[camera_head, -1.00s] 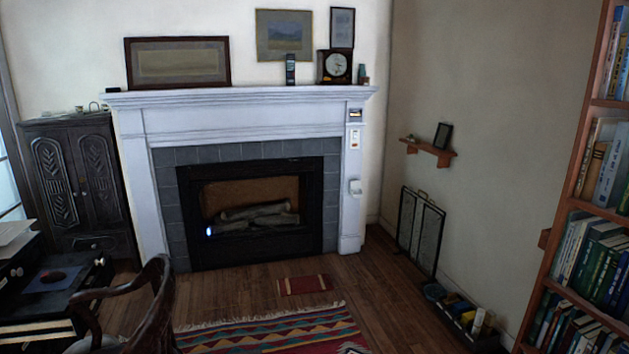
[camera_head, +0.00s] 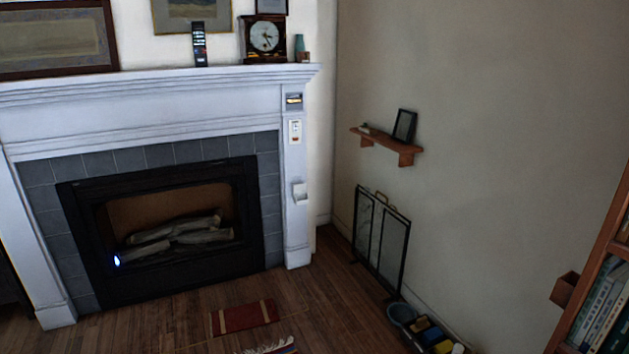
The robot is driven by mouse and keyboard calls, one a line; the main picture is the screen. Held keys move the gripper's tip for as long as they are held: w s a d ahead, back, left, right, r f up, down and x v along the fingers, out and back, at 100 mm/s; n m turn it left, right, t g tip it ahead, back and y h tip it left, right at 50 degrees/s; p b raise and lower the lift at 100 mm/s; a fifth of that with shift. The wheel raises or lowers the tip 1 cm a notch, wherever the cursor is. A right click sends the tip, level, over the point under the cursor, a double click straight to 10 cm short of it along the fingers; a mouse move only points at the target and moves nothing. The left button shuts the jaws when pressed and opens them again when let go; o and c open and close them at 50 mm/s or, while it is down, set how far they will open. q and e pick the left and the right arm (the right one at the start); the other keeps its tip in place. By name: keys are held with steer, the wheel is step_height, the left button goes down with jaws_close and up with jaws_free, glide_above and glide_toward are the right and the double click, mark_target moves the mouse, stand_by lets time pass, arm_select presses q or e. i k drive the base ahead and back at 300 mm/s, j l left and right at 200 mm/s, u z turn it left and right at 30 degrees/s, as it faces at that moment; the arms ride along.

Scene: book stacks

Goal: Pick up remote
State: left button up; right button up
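A dark remote (camera_head: 199,44) stands upright on the white mantel (camera_head: 150,80) above the fireplace, left of a dark wooden clock (camera_head: 264,38). It shows lighter buttons on its face. Neither of my grippers is in the head view.
The fireplace (camera_head: 160,230) has a dark frame and grey tiles. A small red mat (camera_head: 244,317) lies on the wooden floor (camera_head: 330,315). A folding screen (camera_head: 381,240) leans near the right wall below a small shelf (camera_head: 385,143). A bookshelf (camera_head: 600,260) stands at the right edge.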

mark_target(199, 37)
steer(key=i, duration=1.9)
